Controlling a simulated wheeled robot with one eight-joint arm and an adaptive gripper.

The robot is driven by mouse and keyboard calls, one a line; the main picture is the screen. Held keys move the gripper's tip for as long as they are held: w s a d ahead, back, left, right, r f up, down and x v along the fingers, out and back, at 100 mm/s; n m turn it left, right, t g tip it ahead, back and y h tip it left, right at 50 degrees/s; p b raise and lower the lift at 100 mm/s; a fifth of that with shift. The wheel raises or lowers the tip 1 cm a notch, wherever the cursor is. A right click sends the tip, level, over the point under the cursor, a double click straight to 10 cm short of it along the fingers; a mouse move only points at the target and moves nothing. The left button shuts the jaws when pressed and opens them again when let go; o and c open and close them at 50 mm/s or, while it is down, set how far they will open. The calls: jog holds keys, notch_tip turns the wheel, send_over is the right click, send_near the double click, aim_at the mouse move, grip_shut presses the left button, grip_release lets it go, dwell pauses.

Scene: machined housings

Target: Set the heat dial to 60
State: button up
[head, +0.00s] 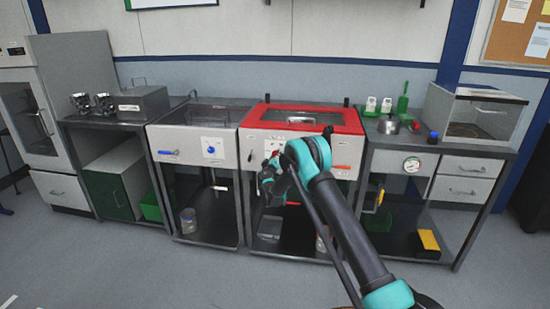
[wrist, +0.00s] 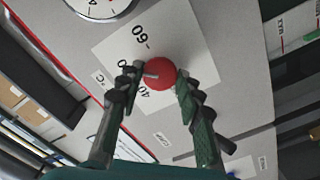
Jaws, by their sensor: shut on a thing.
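The heat dial is a round red knob (wrist: 160,73) on a white scale plate (wrist: 185,48) in the wrist view. The marks "60" and "40" show on the plate, and a figure between them is partly covered. A pale pointer line on the knob points left, between the 60 and 40 marks. My gripper (wrist: 158,74) is shut on the knob, one finger on each side. In the head view my gripper (head: 268,174) is at the front panel of the red-topped unit (head: 305,118). My arm hides most of the dial there.
A round gauge (wrist: 100,4) sits near the dial. A blue dial (head: 210,150) and blue handle (head: 168,152) are on the neighbouring unit. A red lever (head: 341,167) is right of my gripper. The floor in front is clear.

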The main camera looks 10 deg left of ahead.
jog(key=m, duration=0.9)
jog(key=shift+m, duration=0.3)
dwell(0.4)
jog(key=o, duration=1.1)
jog(key=shift+o, duration=0.2)
jog(key=shift+s, duration=0.1)
jog(key=s, duration=1.1)
jog(key=shift+s+a, duration=0.2)
jog(key=shift+s, duration=0.2)
